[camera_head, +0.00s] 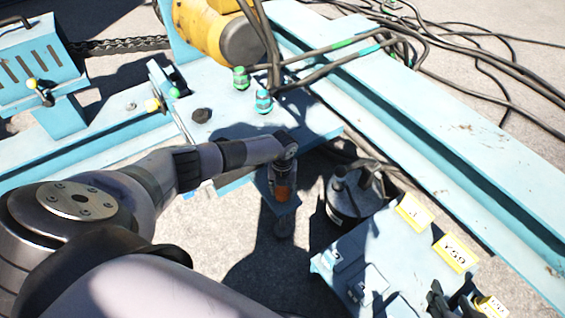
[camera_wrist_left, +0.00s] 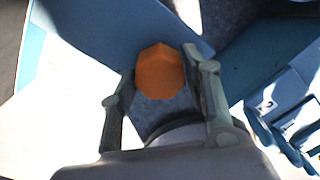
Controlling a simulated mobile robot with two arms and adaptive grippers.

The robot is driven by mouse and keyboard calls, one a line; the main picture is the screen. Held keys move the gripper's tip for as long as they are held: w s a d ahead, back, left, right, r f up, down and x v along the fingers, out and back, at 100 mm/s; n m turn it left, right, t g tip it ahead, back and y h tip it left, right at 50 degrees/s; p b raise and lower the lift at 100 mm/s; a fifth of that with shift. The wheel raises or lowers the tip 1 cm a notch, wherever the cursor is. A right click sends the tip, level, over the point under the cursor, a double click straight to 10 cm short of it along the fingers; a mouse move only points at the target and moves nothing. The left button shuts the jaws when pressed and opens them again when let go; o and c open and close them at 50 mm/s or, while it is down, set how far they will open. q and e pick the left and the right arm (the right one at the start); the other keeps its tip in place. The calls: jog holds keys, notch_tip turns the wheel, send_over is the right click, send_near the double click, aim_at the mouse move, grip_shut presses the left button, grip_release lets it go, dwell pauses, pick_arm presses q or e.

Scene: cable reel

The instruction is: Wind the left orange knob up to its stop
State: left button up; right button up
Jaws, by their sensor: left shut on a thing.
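The orange knob (camera_wrist_left: 160,72) is eight-sided and sits between the fingers of my left gripper (camera_wrist_left: 163,90) in the left wrist view. One finger is on each side of it, and the gripper is shut on it. In the head view my left gripper (camera_head: 281,184) points down at the front edge of the light blue frame, with a bit of orange showing at its fingers. Most of the knob is hidden there. Dark finger-like parts of my right gripper (camera_head: 450,301) show at the bottom right edge; their opening is unclear.
A dark canister (camera_head: 355,193) stands just right of my left gripper. A light blue box with yellow labels (camera_head: 456,253) is at the lower right. Green (camera_head: 241,78) and teal (camera_head: 263,101) fittings stand on the frame behind. Black cables (camera_head: 480,62) run at the upper right.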

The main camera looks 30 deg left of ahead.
aim_at(282, 190)
pick_arm(q)
jog(key=o, duration=1.1)
jog(key=shift+r, duration=0.1)
notch_tip(282, 190, up, 12)
